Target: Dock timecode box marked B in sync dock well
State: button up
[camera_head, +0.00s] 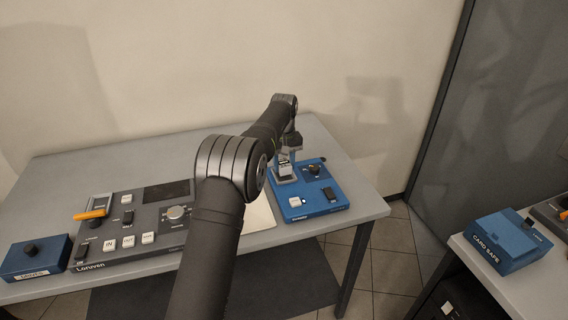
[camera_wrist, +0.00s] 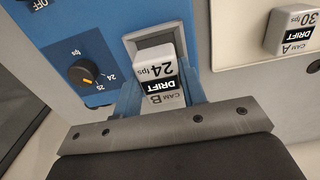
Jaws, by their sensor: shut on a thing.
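The timecode box marked B (camera_wrist: 160,88) is a white block with a black DRIFT band and "24 fps"; its label reads upside down in the wrist view. My gripper (camera_wrist: 161,92) is shut on it, with one blue finger on each side. The box overlaps the grey-rimmed well (camera_wrist: 150,42) in the blue sync dock (camera_wrist: 95,20). I cannot tell whether it is in the well or just above it. In the head view my gripper (camera_head: 287,158) is over the left back part of the sync dock (camera_head: 325,207), with the white box (camera_head: 284,170) under it.
A box marked A (camera_wrist: 291,30), "30 fps", sits on a cream panel beside the dock. The dock has a knob (camera_wrist: 86,74) near 24 and 25. A grey console (camera_head: 140,225) lies left on the table. A blue card safe (camera_head: 507,240) stands on another table.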

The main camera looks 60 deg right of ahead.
aim_at(284, 163)
jog(key=shift+f, duration=0.75)
jog(key=o, duration=0.7)
jog(key=shift+o, duration=0.2)
jog(key=shift+r, duration=5.5)
jog(key=shift+f, duration=0.1)
notch_tip(284, 163, down, 9)
jog(key=shift+r, duration=0.1)
